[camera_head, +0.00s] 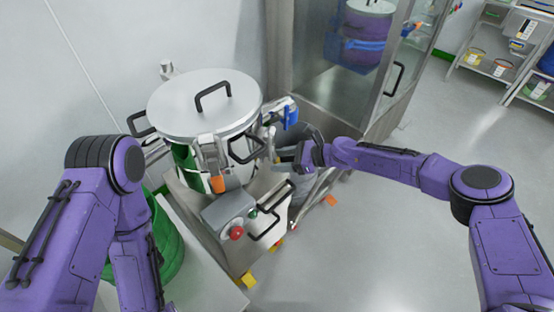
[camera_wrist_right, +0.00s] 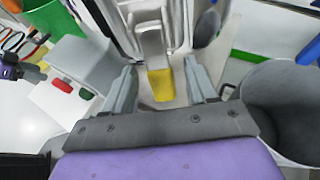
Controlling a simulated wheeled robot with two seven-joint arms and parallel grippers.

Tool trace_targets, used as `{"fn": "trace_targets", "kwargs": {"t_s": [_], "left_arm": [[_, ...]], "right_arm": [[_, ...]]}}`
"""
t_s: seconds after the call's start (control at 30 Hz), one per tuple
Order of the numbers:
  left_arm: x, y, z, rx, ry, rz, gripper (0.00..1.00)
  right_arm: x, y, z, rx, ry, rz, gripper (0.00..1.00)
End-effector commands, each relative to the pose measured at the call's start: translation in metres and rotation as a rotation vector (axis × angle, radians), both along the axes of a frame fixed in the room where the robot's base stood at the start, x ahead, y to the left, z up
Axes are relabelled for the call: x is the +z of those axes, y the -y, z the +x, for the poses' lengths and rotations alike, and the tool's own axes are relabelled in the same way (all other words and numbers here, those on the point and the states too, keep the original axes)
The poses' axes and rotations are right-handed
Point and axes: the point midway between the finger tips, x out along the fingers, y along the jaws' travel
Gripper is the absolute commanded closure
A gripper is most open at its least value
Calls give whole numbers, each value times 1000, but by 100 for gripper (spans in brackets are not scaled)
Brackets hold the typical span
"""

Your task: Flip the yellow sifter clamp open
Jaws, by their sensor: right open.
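The yellow clamp tab (camera_wrist_right: 161,84) shows in the right wrist view, at the lower end of a grey latch (camera_wrist_right: 151,35) on a pale metal wall. My right gripper (camera_wrist_right: 163,83) is open, with one finger on each side of the tab; contact cannot be told. In the head view my right gripper (camera_head: 287,167) is at the right side of the lidded steel sifter (camera_head: 207,104), and the yellow tab cannot be made out there. My left arm (camera_head: 125,215) runs down out of the head view. A purple and dark part at the wrist view's left edge may be my left gripper.
An orange-tabbed clamp (camera_head: 218,184) sits on the sifter's front and a blue clamp (camera_head: 290,117) on its right. A control box with a red button (camera_head: 237,233) is below. A grey bin (camera_wrist_right: 290,105) stands right in the wrist view. Floor at right is clear.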

Motion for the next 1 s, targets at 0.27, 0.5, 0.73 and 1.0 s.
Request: {"fn": "trace_targets", "kwargs": {"t_s": [0.27,0.5,0.73,1.0], "left_arm": [[1,0,0,0,0,0,43],[1,0,0,0,0,0,43],[2,0,0,0,0,0,43],[16,0,0,0,0,0,43]], "right_arm": [[-7,-15,3,-1,1,-1,43],[-7,-15,3,0,1,-1,75],[-6,-15,3,1,1,-3,100],[0,-12,3,2,-12,-78,100]]}}
